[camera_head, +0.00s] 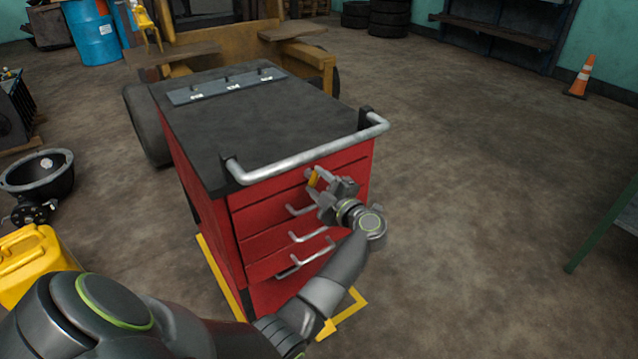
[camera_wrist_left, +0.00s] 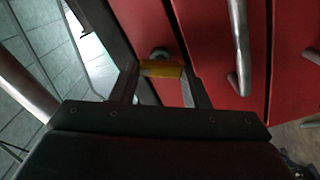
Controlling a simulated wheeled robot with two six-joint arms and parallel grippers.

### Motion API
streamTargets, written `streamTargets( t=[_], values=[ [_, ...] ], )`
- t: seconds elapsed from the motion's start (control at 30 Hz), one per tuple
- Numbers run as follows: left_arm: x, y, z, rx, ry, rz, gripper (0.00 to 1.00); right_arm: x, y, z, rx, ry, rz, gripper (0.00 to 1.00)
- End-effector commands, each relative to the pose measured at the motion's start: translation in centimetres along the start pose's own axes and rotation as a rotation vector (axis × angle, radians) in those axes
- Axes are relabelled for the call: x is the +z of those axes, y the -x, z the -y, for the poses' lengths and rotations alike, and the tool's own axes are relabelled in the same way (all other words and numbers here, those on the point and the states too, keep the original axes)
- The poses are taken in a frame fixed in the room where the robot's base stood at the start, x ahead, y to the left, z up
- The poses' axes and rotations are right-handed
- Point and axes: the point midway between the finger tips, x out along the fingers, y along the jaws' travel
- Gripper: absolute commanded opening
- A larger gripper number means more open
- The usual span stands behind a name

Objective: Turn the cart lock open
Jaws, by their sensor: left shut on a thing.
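The cart (camera_head: 265,140) is a red drawer cabinet with a black top and a grey push handle (camera_head: 310,150) along its near edge. The cart lock (camera_head: 314,178) is a small yellow piece on the upper front of the cart, just under the push handle. My left gripper (camera_head: 318,181) is at it. In the left wrist view the yellow lock piece (camera_wrist_left: 161,69) sits between the two fingers of my left gripper (camera_wrist_left: 163,85), which are shut on it. A round grey part shows behind it on the red front. My right gripper is not in view.
Grey drawer handles (camera_head: 308,237) stick out below the lock. A yellow floor frame (camera_head: 222,275) surrounds the cart's base. A yellow jerrycan (camera_head: 35,265) stands at the left. The floor (camera_head: 470,180) to the right is clear.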

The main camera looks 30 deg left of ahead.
Motion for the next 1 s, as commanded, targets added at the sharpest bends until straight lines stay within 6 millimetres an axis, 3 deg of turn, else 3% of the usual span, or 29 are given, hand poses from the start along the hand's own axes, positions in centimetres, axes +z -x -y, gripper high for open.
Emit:
streamTargets(
  t=[0.3, 0.5, 1.0],
  values=[
    [0.15, 0.04, 0.43, -0.004, 0.271, 0.001, 0.19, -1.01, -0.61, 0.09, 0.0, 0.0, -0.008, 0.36],
    [0.15, 0.04, 0.44, -0.004, 0.394, 0.001, 0.19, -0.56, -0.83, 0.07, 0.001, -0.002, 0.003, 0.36],
    [0.12, 0.05, 0.42, -0.006, 0.501, 0.0, 0.19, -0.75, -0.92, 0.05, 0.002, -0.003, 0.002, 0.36]
  ],
)
